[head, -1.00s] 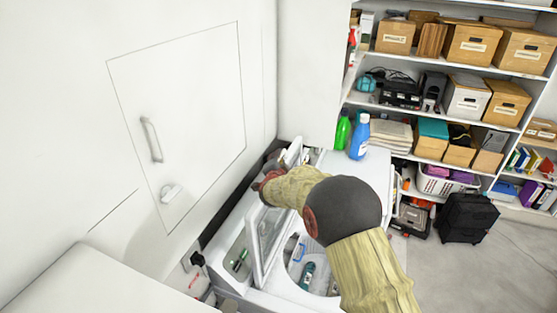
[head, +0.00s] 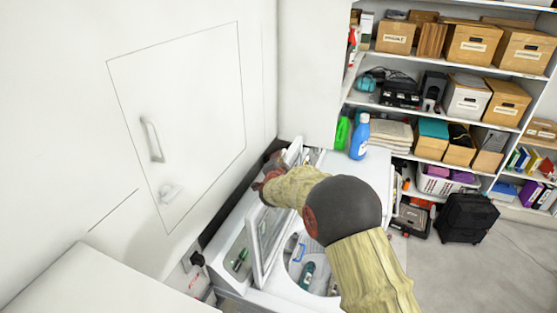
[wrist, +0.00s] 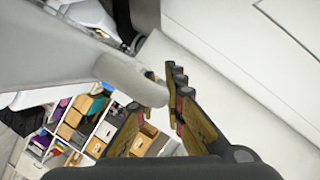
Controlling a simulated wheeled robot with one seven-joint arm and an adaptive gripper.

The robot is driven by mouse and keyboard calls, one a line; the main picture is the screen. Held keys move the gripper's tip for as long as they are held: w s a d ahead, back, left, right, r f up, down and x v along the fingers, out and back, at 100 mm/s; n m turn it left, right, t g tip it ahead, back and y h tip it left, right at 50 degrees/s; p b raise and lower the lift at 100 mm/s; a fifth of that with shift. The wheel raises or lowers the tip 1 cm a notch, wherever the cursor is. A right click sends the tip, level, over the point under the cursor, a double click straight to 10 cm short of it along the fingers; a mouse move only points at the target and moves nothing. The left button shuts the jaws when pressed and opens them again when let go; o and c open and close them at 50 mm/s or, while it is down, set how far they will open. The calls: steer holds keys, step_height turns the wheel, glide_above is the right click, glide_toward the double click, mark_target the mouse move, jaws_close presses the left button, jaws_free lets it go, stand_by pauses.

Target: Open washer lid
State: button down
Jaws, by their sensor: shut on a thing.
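The washer lid (head: 272,228) stands raised, close to upright, in the head view, a pale panel with a lighter frame. Below and to its right is the round washer opening (head: 312,268), with bottles and small items visible in it. My arm reaches over the washer to the lid's far part and hides some of it. My gripper (wrist: 157,92) shows in the wrist view with its brown fingers on either side of the lid's rounded pale edge (wrist: 128,78), shut on it. The exact contact is partly hidden.
A white wall with a panel and handle (head: 152,140) stands close on the left. Shelves of boxes (head: 465,98) fill the back right. Open floor (head: 475,265) lies at the right.

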steer(key=shift+d+f, duration=0.1)
steer(key=shift+s+d+f+b, duration=0.15)
steer(key=shift+d+b, duration=0.35)
steer(key=shift+b, duration=0.7)
steer(key=s+d+m+b, duration=0.1)
steer(key=s+d+b, duration=0.2)
steer(key=d+b, duration=0.4)
steer(key=shift+m+t+y+b, duration=0.3)
steer(key=shift+m+b, duration=0.1)
steer(key=shift+b, duration=1.75)
steer(key=c, duration=1.9)
jaws_free()
steer(key=shift+s, duration=0.1)
steer(key=s, duration=0.4)
steer(key=s+r, duration=0.1)
steer(key=s, duration=0.2)
steer(key=s+r, duration=0.1)
steer(key=s, duration=0.3)
steer(key=shift+s+a, duration=0.3)
steer(key=shift+s, duration=0.05)
